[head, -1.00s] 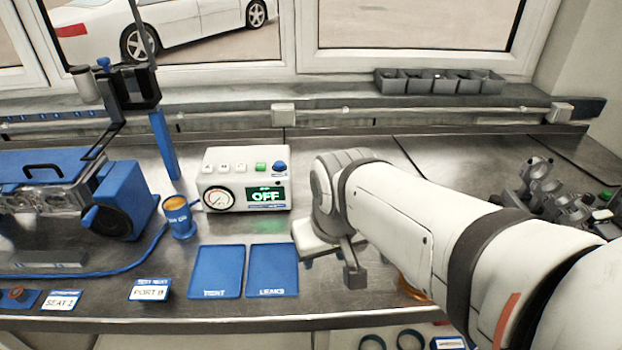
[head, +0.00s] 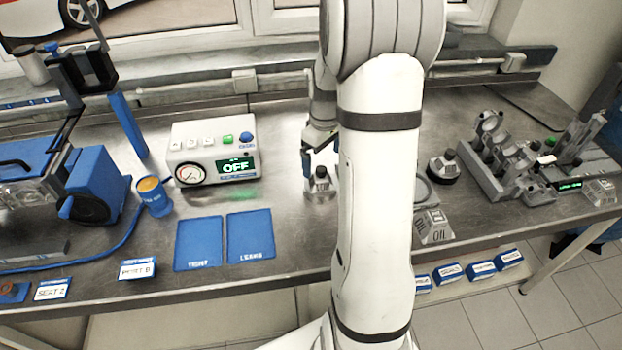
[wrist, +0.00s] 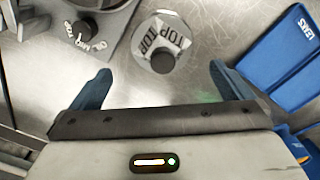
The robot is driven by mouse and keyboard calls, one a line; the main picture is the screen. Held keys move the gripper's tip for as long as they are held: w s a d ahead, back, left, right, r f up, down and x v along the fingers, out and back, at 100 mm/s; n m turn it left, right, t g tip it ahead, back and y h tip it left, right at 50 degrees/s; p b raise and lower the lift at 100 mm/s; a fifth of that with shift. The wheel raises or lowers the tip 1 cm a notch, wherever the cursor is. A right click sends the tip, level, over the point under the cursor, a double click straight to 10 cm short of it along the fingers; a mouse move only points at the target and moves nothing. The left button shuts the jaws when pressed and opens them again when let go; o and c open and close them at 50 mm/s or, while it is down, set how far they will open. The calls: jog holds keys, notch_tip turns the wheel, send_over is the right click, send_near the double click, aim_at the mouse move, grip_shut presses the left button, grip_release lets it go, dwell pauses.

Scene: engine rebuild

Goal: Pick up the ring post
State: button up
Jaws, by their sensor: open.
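A grey piece with a dark round knob and "TOP" lettering, which looks like the ring post (wrist: 160,28), stands on the steel bench at the top middle of the wrist view. In the head view it (head: 320,184) is right of the gauge box, beside my arm. My gripper (wrist: 160,76) is open and empty, its two blue fingers spread wide. The post lies just ahead of the gap between the fingertips, not between them.
A grey plate with lettering and a knob (wrist: 85,27) is close by at left in the wrist view. Blue mats (head: 249,236) lie on the other side. The gauge box (head: 212,152) reads OFF. Grey engine parts (head: 500,160) and an OIL-marked piece (head: 433,226) are at right.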

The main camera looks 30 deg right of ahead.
aim_at(321, 176)
jog(key=shift+w+a+f+p, duration=0.1)
jog(key=shift+f+p, duration=1)
jog(key=shift+f, duration=2.75)
jog(key=c, duration=0.9)
jog(key=shift+c, duration=0.6)
jog(key=shift+r, duration=0.15)
